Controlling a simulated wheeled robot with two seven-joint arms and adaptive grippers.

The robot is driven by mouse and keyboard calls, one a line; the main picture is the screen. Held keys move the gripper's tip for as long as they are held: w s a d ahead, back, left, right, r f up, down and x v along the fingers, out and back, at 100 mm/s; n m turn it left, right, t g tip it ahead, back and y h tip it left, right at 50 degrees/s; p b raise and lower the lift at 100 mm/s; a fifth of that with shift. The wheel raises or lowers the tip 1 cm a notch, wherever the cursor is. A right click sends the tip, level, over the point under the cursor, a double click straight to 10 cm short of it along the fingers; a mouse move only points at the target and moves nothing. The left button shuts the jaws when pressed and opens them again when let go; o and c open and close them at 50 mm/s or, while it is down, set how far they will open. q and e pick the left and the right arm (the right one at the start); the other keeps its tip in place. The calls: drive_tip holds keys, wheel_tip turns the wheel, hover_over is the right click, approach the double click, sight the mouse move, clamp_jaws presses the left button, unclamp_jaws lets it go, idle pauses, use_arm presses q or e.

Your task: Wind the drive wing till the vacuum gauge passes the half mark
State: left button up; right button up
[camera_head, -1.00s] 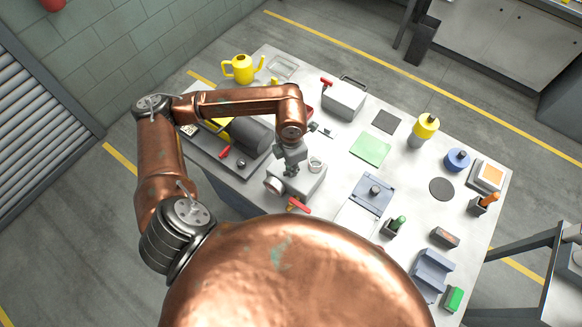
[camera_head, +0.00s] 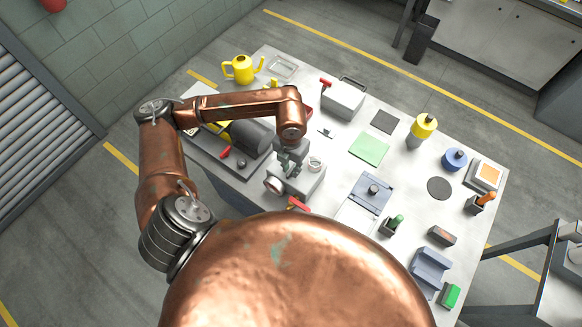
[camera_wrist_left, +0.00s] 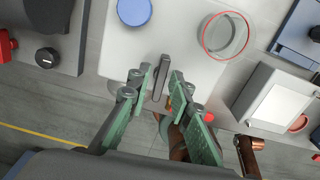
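The grey pump box (camera_head: 311,186) stands near the table's front edge in the head view. A round pale face (camera_head: 274,185), perhaps the gauge, sits on its left end; no needle or mark is readable. My left gripper (camera_head: 289,168) is over the box. In the left wrist view the grey drive wing (camera_wrist_left: 158,80) stands between the fingertips of my left gripper (camera_wrist_left: 161,82). The fingers are open, with narrow gaps at both sides of the wing. A clear round cup with a red rim (camera_wrist_left: 226,36) is on the box top. My right gripper is not in view.
A dark motor unit (camera_head: 250,136) with a red lever (camera_head: 226,151) is left of the box. A red handle (camera_head: 298,203) lies in front. A grey case (camera_head: 344,100) stands behind, and a blue-grey hinged device (camera_head: 370,192) is to the right.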

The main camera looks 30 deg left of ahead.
use_arm(q)
drive_tip(key=shift+o, duration=0.7)
drive_tip(key=shift+r, duration=0.2)
drive_tip(key=shift+r, duration=0.15)
drive_tip(key=shift+r+p, duration=0.45)
drive_tip(key=shift+r, duration=0.25)
drive_tip(key=shift+r+p, duration=1.3)
drive_tip(key=shift+r, duration=1.75)
drive_tip(key=shift+f, duration=0.1)
